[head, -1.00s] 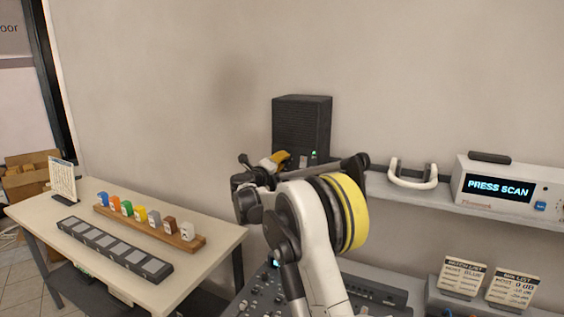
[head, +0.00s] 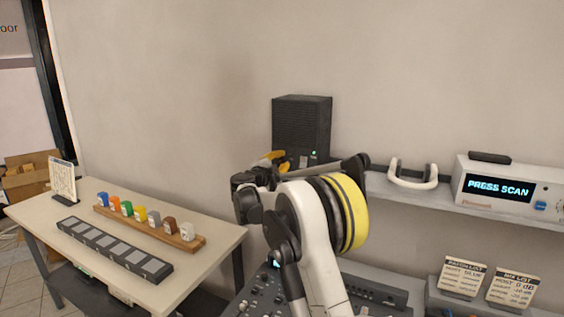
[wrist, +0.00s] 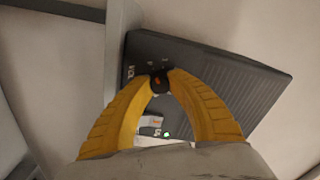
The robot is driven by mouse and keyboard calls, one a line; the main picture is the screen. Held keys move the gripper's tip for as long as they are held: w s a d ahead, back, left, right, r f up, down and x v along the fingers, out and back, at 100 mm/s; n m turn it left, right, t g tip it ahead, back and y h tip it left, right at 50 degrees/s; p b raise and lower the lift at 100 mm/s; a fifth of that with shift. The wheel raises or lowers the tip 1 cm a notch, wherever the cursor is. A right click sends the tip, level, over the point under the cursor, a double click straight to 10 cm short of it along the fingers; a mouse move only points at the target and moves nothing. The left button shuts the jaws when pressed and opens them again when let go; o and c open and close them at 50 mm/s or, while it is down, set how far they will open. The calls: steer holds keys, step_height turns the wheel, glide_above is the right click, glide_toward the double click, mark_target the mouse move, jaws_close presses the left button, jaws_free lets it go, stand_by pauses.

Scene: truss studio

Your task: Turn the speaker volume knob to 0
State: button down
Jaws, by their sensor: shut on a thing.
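The speaker (head: 302,125) is a dark box with a ribbed front, standing against the wall at the shelf's left end. In the wrist view the speaker (wrist: 245,85) fills the middle and right. Its volume knob (wrist: 160,80) is small, round and dark with an orange mark. My gripper (wrist: 161,76) has yellow fingers that are shut on the knob, one tip on each side. A green light (wrist: 167,134) and a white label show between the fingers. In the head view my gripper (head: 272,158) is at the speaker's lower front, and my arm hides the knob.
A shelf (head: 410,190) holds a white headset-like loop (head: 413,175) and a scanner box (head: 508,188) reading "PRESS SCAN". A mixing console (head: 262,300) lies below. A table (head: 205,265) at left carries several coloured blocks.

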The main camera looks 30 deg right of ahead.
steer(key=shift+n, duration=0.9)
steer(key=c, duration=1.2)
jaws_free()
steer(key=shift+a, duration=0.1)
steer(key=v, duration=1.2)
